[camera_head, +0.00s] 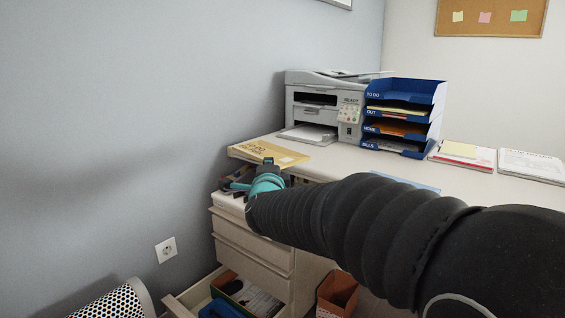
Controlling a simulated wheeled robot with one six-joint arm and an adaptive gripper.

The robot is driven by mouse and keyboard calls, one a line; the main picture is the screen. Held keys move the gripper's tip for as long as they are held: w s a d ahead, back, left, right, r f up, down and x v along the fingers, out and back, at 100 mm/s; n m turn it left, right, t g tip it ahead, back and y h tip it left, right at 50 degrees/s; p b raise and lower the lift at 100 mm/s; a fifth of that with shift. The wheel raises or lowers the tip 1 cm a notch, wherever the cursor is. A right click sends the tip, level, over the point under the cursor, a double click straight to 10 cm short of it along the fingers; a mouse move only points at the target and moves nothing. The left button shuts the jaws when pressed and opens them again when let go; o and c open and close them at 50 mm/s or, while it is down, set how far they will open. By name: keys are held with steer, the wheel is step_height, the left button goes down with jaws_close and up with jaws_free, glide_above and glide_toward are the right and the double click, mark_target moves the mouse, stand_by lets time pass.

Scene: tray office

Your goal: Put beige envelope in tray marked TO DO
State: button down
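The beige envelope (285,152) lies at the left front corner of the desk top, with dark writing and a pale label on it. My gripper (268,162) is at the envelope's front edge, by the desk edge. Its fingers are small and mostly hidden, so I cannot tell whether they are open or shut on the envelope. The tray marked TO DO (402,98) is the top level of a blue stack at the back of the desk, right of the printer. No papers show in it.
Lower trays marked OUT (372,113), HOME and BILLS hold papers. A grey printer (308,95) stands left of the stack. Paper piles (463,154) lie to its right. Below, a drawer (183,304) is open. Clear desk lies before the printer and trays.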

steer(key=s+d+f+m+h+p, duration=0.1)
steer(key=s+d+f+h, duration=0.1)
steer(key=d+f, duration=0.6)
steer(key=s+d+f+m+h+p, duration=0.15)
steer(key=d+f, duration=0.35)
steer(key=f, duration=0.7)
steer(key=s+d+f+m+h, duration=0.1)
steer(key=s+d+f+h, duration=0.15)
steer(key=d+f, duration=0.55)
step_height(320, 180, down, 14)
steer(key=w+a+n+y, duration=0.1)
steer(key=a+n+y, duration=0.15)
steer(key=y, duration=0.25)
steer(key=shift+n, duration=0.3)
steer(key=s, duration=0.1)
steer(key=s+r, duration=0.2)
steer(key=s, duration=0.1)
steer(key=shift+s+d+r, duration=0.1)
steer(key=shift+d+r, duration=0.15)
steer(key=shift+d, duration=0.05)
